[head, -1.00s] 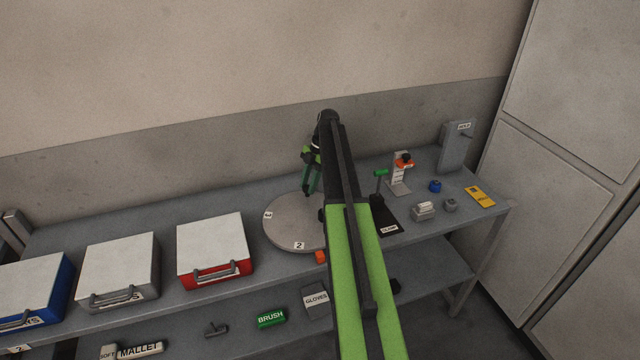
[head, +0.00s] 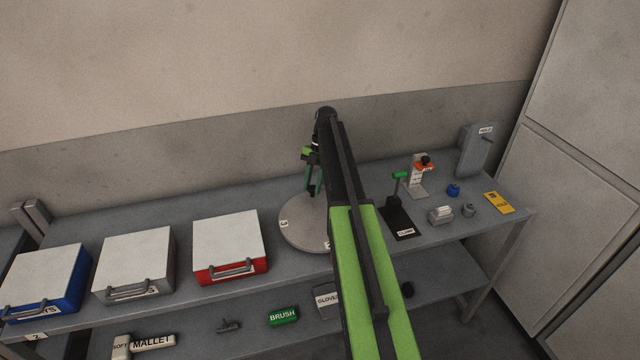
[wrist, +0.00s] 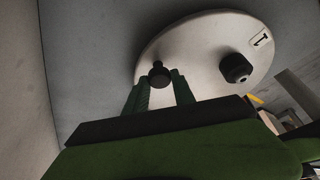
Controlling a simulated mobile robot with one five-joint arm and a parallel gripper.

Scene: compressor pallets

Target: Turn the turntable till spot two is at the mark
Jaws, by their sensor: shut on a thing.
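The round grey turntable (head: 303,233) lies on the bench; my arm covers its right part in the head view. The label 3 (head: 284,223) shows at its left edge, and a label at its front edge is partly hidden by my arm. In the wrist view the turntable (wrist: 200,50) shows label 1 (wrist: 260,39) near a dark hub-like knob (wrist: 235,68). My gripper (wrist: 159,88) is shut on a dark round-topped peg (wrist: 158,72) at the turntable's edge. In the head view my gripper (head: 314,190) is over the turntable's back part. The mark is not visible now.
Red (head: 231,268), grey (head: 135,290) and blue (head: 45,307) boxes stand left of the turntable. A black clamp stand (head: 401,222) is close on its right. Small parts and a yellow card (head: 498,202) lie farther right. The wall is behind.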

